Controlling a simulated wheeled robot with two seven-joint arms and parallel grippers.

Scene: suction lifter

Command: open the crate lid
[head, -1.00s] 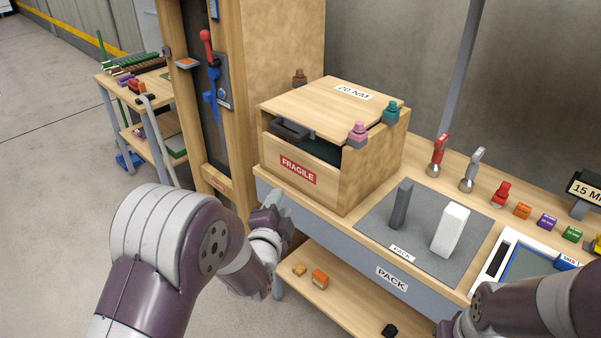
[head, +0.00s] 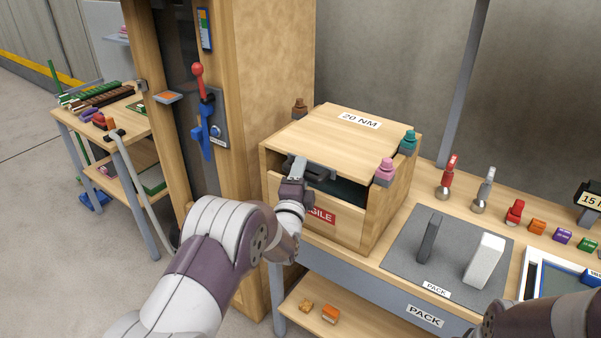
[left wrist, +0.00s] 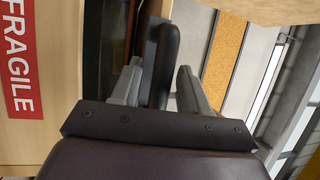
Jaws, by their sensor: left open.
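The wooden crate (head: 375,215) stands on the bench, with a FRAGILE label on its front. Its lid (head: 330,131), marked 20 NM, lies on top, with a dark gap below its front edge. A dark handle (head: 322,172) is at the lid's front edge. My left gripper (head: 297,165) is at the handle and covers part of it. In the left wrist view the handle (left wrist: 166,58) lies between the spread fingers (left wrist: 160,88); contact cannot be told. My right gripper is out of view; only my right arm shows at the lower right.
Pink (head: 385,171), teal (head: 408,142) and brown (head: 299,108) knobbed pieces sit around the lid's edges. A wooden post with a red-knobbed lever (head: 198,75) stands left of the crate. A grey mat (head: 400,252) with two blocks lies to the right.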

